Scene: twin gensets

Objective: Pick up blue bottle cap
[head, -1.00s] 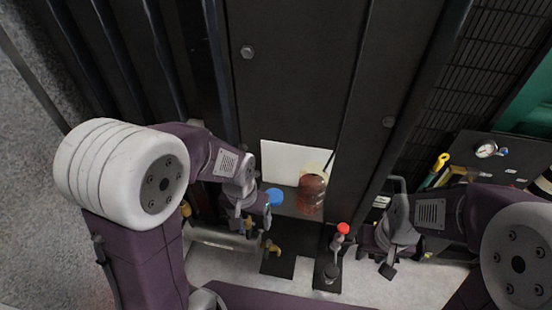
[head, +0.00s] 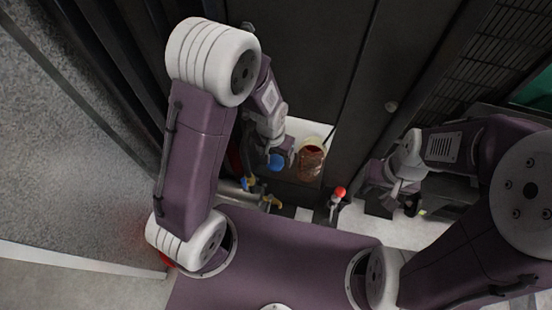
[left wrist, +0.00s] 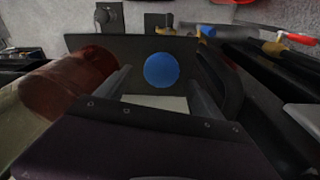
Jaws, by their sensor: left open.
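The blue bottle cap (head: 276,161) shows as a small round blue disc in the head view, left of a reddish-brown container. My left gripper (head: 281,153) is open right at the cap and partly overlaps it in this view. In the left wrist view the blue cap (left wrist: 161,70) appears between the two open fingers (left wrist: 163,88), towards their far end. I cannot tell whether either finger touches it. My right gripper (head: 386,182) is well to the right, away from the cap, and its jaws are unclear.
The reddish-brown translucent container (head: 311,160) stands close beside the cap; it also shows at left in the left wrist view (left wrist: 70,82). A red-topped fitting (head: 339,193) and yellow-handled valve (head: 271,202) are nearby. Dark cabinet panels (head: 325,60) rise behind.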

